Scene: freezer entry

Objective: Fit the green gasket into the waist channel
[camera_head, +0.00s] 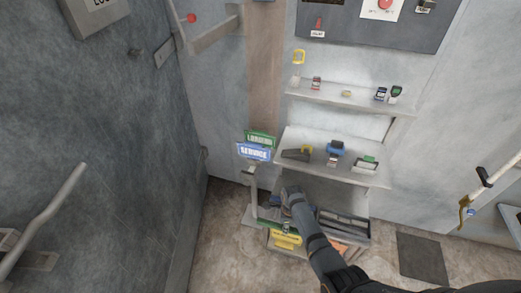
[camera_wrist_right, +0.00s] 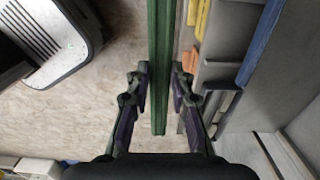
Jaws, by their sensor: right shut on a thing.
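My right gripper (camera_wrist_right: 159,85) is shut on the green gasket (camera_wrist_right: 160,60), a long straight dark green strip. In the wrist view the strip runs between the fingers, from the top edge to a free end below the fingertips. In the head view my right arm reaches down to the low front of the shelf unit, where a green bar (camera_head: 265,224) shows; the fingers are too small there to make out. I cannot pick out the waist channel in either view. My left gripper is not in view.
A shelf unit (camera_head: 345,100) with small items stands against the wall. Green and blue signs (camera_head: 254,152) stand at its left. A yellow piece (camera_head: 287,239) lies low near the arm. A large grey door or panel (camera_head: 100,130) fills the left. A dark floor mat (camera_head: 421,258) lies right.

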